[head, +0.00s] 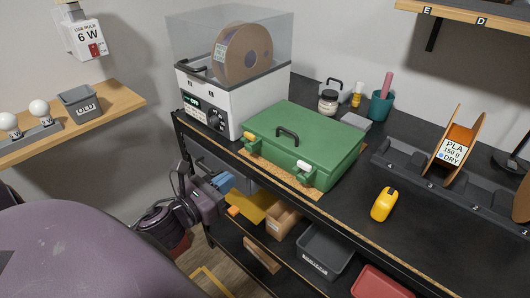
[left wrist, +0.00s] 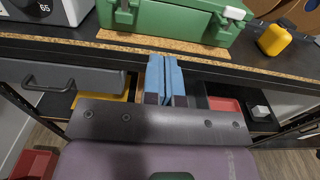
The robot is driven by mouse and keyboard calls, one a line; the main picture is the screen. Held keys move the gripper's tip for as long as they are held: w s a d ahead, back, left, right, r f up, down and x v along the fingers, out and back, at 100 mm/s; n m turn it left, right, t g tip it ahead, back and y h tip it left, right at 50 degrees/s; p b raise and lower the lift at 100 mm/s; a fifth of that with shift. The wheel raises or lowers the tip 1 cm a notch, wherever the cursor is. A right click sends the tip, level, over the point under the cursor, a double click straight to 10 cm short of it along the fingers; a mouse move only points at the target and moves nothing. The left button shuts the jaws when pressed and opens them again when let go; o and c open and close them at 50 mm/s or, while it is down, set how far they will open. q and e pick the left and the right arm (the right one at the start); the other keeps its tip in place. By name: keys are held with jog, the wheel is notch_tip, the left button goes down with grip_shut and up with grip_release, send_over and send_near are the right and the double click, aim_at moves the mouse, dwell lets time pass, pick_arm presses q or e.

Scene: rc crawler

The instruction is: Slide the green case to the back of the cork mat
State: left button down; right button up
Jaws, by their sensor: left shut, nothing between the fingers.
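The green case (head: 302,143) lies flat and closed on the cork mat (head: 282,181), its handle on top and two latches on its front side. A strip of bare cork shows along the case's front; the back of the mat is hidden by the case. In the left wrist view the case (left wrist: 175,22) is at the top, with the cork strip (left wrist: 150,44) before it. My left gripper (head: 226,180) has blue fingers, shut and empty, in front of the bench's front edge and apart from the case. The fingertips (left wrist: 164,56) point toward the case. My right gripper is not in view.
A white dryer box (head: 225,100) with a spool stands left of the case. Behind it are a jar (head: 328,101) and a teal cup (head: 381,105). A yellow mouse-shaped object (head: 384,204) and a dark rack (head: 425,180) with a spool are to the right. Bins sit on the shelf below.

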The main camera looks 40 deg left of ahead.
aim_at(272, 148)
pick_arm(q)
jog(key=w, duration=0.7)
jog(key=w+d, duration=0.1)
jog(key=w, duration=0.3)
jog(key=shift+w, duration=1.2)
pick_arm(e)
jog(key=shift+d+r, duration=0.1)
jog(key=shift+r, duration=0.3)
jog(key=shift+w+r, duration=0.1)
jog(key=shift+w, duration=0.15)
pick_arm(q)
jog(key=shift+w+p, duration=0.35)
jog(key=shift+w, duration=0.25)
jog(key=w, duration=0.5)
jog(key=shift+w+d, duration=0.1)
jog(key=shift+d, duration=0.15)
jog(key=shift+w, duration=0.5)
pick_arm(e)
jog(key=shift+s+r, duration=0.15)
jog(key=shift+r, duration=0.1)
